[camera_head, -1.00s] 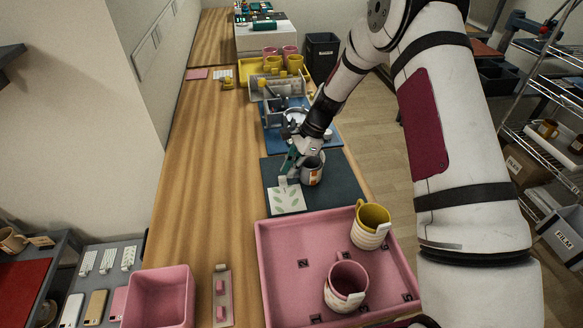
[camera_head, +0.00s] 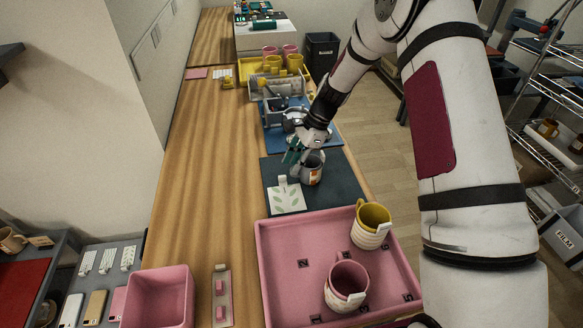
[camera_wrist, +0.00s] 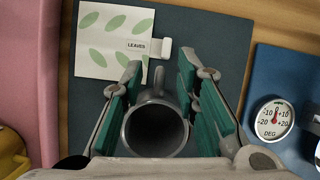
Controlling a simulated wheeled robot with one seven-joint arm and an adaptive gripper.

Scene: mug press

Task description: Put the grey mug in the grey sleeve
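The grey mug (camera_head: 314,170) stands on a dark mat (camera_head: 345,184) and has an orange-and-white patch on its side. In the wrist view the mug (camera_wrist: 155,130) shows its dark open mouth between the two teal fingers, with its handle pointing up the picture. My gripper (camera_head: 290,158) is at the mug's left side in the head view. In the wrist view my gripper (camera_wrist: 160,78) is open, its fingers spread either side of the handle. I cannot clearly make out a grey sleeve; a silvery device (camera_head: 294,119) on the blue mat beyond is partly hidden by my arm.
A white leaf-print sheet (camera_head: 287,199) labelled LEAVES lies beside the mug. A pink tray (camera_head: 283,262) in front holds two wrapped mugs. A blue mat (camera_wrist: 262,78) with a dial gauge (camera_wrist: 273,119) lies beyond. The counter (camera_head: 205,170) to the left is mostly clear.

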